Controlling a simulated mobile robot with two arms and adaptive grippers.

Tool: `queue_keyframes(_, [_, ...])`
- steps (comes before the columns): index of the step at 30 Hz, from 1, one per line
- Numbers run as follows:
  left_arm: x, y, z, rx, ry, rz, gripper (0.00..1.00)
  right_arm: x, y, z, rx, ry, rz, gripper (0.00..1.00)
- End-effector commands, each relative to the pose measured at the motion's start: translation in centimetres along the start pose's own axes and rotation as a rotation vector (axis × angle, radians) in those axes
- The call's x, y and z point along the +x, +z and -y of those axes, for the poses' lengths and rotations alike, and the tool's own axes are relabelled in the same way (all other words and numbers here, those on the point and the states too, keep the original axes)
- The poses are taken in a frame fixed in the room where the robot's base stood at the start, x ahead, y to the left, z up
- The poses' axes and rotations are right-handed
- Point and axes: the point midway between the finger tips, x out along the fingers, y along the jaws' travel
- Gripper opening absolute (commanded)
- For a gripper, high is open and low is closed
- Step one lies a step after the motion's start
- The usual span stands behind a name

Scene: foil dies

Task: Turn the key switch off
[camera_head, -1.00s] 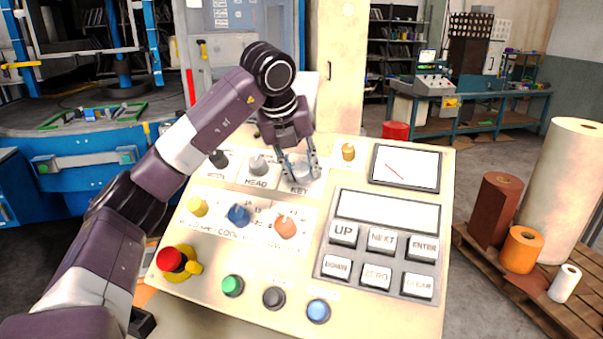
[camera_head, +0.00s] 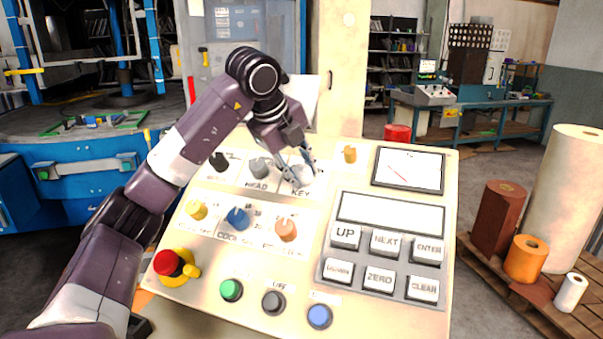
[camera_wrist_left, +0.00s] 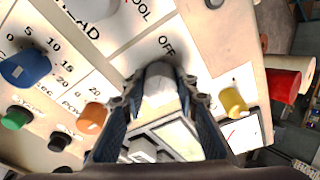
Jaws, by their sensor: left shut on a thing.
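The key switch (camera_head: 301,177) is a pale grey knob on the sloped cream control panel (camera_head: 200,262), above the printed word KEY. My left gripper (camera_head: 298,168) reaches down to it from the upper left, with its fingers around the knob. In the left wrist view the pale knob (camera_wrist_left: 160,88) sits between the two dark fingers of my left gripper (camera_wrist_left: 160,97), which are shut on it. The printed word OFF shows just beyond the knob there. The knob's exact angle is partly hidden by the fingers. My right gripper is not in view.
Close by are a grey HEAD knob (camera_head: 259,167), a yellow knob (camera_head: 350,154) and an orange knob (camera_head: 286,229). A red emergency button (camera_head: 168,262) is at the lower left.

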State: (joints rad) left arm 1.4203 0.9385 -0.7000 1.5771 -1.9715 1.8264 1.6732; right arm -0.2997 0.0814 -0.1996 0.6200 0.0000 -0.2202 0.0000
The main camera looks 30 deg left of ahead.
Motion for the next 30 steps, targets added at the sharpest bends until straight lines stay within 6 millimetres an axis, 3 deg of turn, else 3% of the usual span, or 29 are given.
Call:
queue_keyframes(14, [-0.19, 0.19, 0.13, -0.016, -0.008, 0.004, 0.04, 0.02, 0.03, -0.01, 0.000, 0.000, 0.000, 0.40])
queue_keyframes(15, [-0.19, 0.19, 0.13, -0.016, -0.008, 0.004, 0.31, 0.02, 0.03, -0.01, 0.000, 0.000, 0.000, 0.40])
queue_keyframes(19, [-0.15, 0.15, 0.10, -0.015, -0.006, 0.003, 0.45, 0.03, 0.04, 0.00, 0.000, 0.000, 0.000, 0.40])
queue_keyframes(30, [-0.62, 0.06, 0.07, -0.012, -0.004, 0.002, 0.45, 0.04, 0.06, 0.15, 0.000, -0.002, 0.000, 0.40])
